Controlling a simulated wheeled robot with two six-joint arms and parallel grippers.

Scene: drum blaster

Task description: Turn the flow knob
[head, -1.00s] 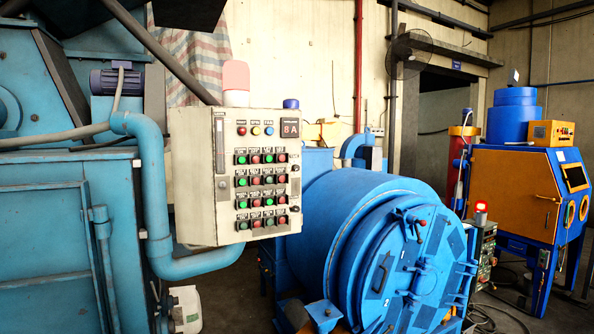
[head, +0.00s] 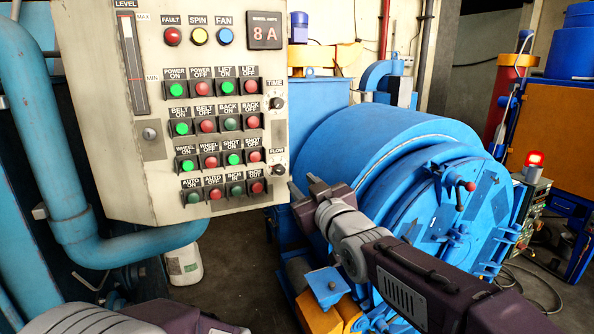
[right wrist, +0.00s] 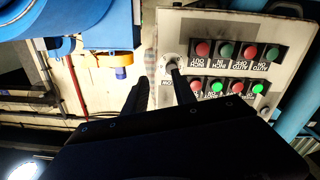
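The flow knob (head: 277,170) is a small black knob at the lower right edge of the pale control panel (head: 100,120), under a FLOW label. My right gripper (head: 302,184) is just right of and slightly below it in the head view, its two fingers apart and empty. In the right wrist view the panel is upside down. There the fingers (right wrist: 160,80) are spread, with one finger overlapping the area of the flow knob (right wrist: 172,62). Contact cannot be told. My left gripper is not in view; only part of my left arm shows at the bottom left.
A similar TIME knob (head: 277,103) sits higher on the same edge. Rows of red and green buttons (head: 233,159) lie left of the flow knob. A large blue drum (head: 375,150) stands behind my right arm. A blue pipe (head: 60,190) runs left of the panel.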

